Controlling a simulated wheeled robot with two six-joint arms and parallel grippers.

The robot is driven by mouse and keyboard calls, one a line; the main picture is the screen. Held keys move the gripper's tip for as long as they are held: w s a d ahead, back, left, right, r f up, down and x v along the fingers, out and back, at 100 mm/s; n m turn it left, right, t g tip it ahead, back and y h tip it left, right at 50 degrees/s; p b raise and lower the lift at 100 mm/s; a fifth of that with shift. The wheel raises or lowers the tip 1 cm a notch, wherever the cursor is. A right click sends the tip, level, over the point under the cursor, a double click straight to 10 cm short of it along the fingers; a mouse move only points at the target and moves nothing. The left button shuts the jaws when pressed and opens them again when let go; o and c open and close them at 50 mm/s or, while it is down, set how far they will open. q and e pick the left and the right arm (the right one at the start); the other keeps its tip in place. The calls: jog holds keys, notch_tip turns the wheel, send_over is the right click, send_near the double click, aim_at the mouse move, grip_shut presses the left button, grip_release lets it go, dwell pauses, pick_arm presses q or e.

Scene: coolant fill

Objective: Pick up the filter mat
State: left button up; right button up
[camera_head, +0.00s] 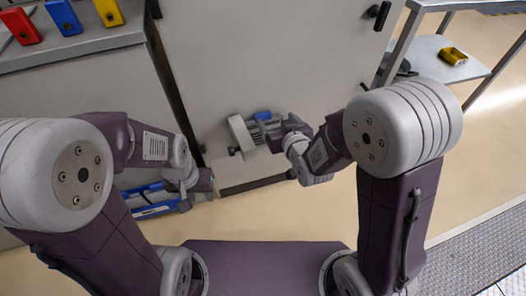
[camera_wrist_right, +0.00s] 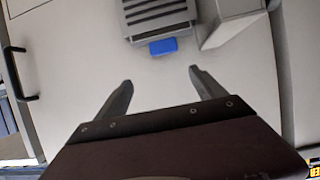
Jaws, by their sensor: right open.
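No filter mat can be made out for sure. A grey louvred unit (camera_wrist_right: 158,16) with a blue tab (camera_wrist_right: 163,47) is on the pale cabinet face in the right wrist view; the blue tab also shows in the head view (camera_head: 262,116). My right gripper (camera_wrist_right: 160,77) is open and empty, its fingertips just short of the blue tab. In the head view the right gripper (camera_head: 265,128) is beside a pale block (camera_head: 241,133). My left gripper (camera_head: 170,190) is low at the left, over a blue-edged object (camera_head: 153,210); its fingers are too unclear to read.
A grey bench (camera_head: 90,42) at upper left carries red, blue and yellow blocks. The tall pale cabinet (camera_head: 255,60) stands ahead, with a dark handle (camera_wrist_right: 18,72). Floor at right is clear.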

aim_at(264, 116)
pick_arm(q)
notch_tip(264, 116, down, 2)
pick_arm(e)
jog(key=shift+s+a+f, duration=0.1)
jog(key=shift+a+f, duration=0.15)
jog(key=shift+f, duration=0.3)
jog(key=shift+s+a+f, duration=0.1)
jog(key=shift+a+f, duration=0.1)
jog(key=shift+f, duration=0.35)
jog(key=b+x, duration=0.1)
jog(key=x, duration=0.1)
jog(key=b+x, duration=0.2)
jog(key=x, duration=0.1)
jog(key=b+x, duration=0.2)
jog(key=x, duration=0.1)
jog(key=shift+a+f, duration=0.15)
jog(key=shift+f, duration=0.25)
jog(key=shift+w+a, duration=0.15)
jog(key=shift+w, duration=0.2)
pick_arm(q)
notch_tip(264, 116, down, 5)
jog(key=shift+r, duration=0.2)
pick_arm(e)
grip_shut()
